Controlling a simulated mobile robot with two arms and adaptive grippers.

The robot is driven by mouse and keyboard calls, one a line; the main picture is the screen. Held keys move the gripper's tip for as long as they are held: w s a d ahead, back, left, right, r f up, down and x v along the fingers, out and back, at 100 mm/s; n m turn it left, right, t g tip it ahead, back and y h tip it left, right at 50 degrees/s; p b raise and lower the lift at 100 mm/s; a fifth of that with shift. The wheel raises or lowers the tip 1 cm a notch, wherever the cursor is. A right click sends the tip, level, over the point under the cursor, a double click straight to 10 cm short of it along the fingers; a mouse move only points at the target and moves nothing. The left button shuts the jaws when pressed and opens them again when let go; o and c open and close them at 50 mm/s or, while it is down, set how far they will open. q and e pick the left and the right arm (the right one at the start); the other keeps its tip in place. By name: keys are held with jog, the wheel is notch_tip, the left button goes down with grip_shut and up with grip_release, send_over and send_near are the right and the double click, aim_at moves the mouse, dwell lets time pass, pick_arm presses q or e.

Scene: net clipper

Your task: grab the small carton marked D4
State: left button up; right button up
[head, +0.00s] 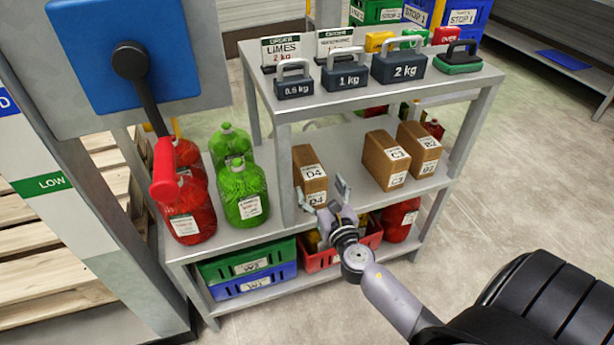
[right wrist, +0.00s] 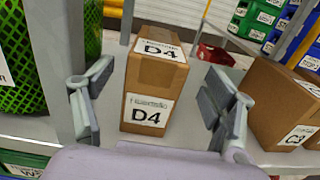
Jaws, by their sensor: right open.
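The small brown carton marked D4 (head: 311,173) stands upright on the middle shelf of the grey rack, beside a grey post. In the right wrist view the D4 carton (right wrist: 153,84) stands ahead, between the two fingers and a little beyond them. My right gripper (head: 326,198) is open and empty, in front of the carton at the shelf's front edge. In the right wrist view its fingers (right wrist: 158,105) are spread wide on either side of the carton, with gaps. My left gripper is not in view.
Cartons C3 (head: 384,160) and B2 (head: 419,148) stand to the right on the same shelf. Green net bags (head: 243,192) and red ones (head: 190,213) stand left of the post. Weights (head: 346,73) sit on the top shelf. Red (head: 322,260) and green crates (head: 247,260) sit below.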

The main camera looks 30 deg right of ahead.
aim_at(309, 165)
jog(key=x, duration=0.3)
jog(key=shift+w, duration=0.2)
jog(key=x, duration=0.3)
jog(key=shift+w+r, duration=0.3)
jog(key=shift+w, duration=0.05)
jog(key=shift+w+d, duration=0.1)
jog(key=shift+w, duration=0.45)
jog(key=c, duration=1.8)
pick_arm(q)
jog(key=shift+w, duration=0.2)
pick_arm(e)
jog(key=shift+d+r, duration=0.1)
jog(key=shift+c, duration=0.3)
